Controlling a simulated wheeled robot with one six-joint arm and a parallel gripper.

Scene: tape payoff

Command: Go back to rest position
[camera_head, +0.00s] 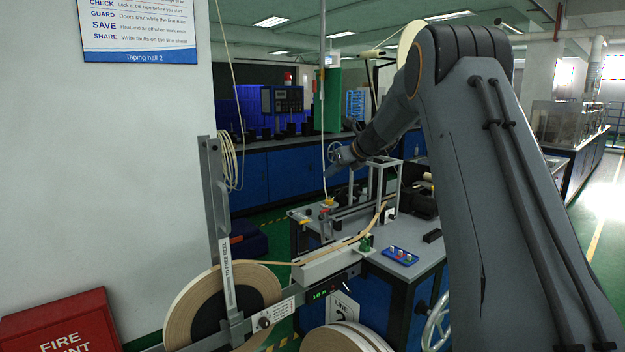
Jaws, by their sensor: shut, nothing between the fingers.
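My arm rises on the right and bends down to the left. My gripper (331,172) is small and far off near the middle of the picture, above the taping table (420,268). It is shut and holds nothing that I can see. A thin pale hose or pole runs down beside it to a small yellow and red fitting (328,203). A large tape roll (262,285) hangs on a grey payoff frame (222,262) at the lower left. A pale tape strip (345,243) runs from the roll's side over a white guide box (325,264) towards the table.
A small blue tray (399,255) with coloured buttons or pieces lies on the table. More rolls (345,338) stand at the bottom middle, with a handwheel (437,322) to their right. A red fire box (60,325) stands at the lower left, before a white pillar (140,180).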

